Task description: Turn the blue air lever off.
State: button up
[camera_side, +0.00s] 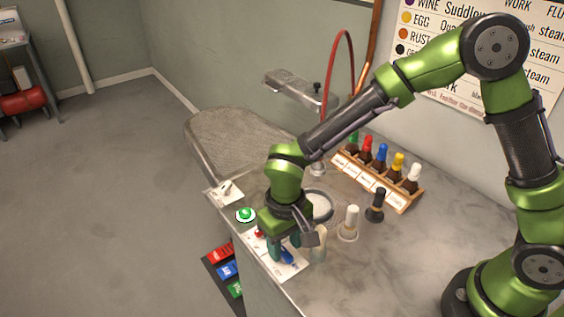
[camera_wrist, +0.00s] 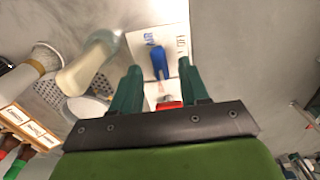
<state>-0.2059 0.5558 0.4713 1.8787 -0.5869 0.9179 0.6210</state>
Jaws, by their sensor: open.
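The blue air lever (camera_wrist: 158,62) sits on a white plate (camera_wrist: 174,42) marked AIR and OFF in the wrist view. In the side view the blue lever (camera_side: 287,255) shows just beside my gripper (camera_side: 287,248), near the counter's front edge. In the wrist view my gripper (camera_wrist: 160,85) is open, with its two green fingers apart. The lever shows between and beyond the fingertips, and I cannot tell whether they touch it.
A pale-handled bottle or brush (camera_side: 319,244) stands close to the right of my gripper. A white-topped item (camera_side: 348,222) and a black-topped one (camera_side: 376,205) stand farther right. A green button (camera_side: 245,214) is to the left. A wooden bottle rack (camera_side: 380,180) stands behind.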

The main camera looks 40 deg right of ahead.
jog(key=shift+f, duration=0.75)
grip_shut()
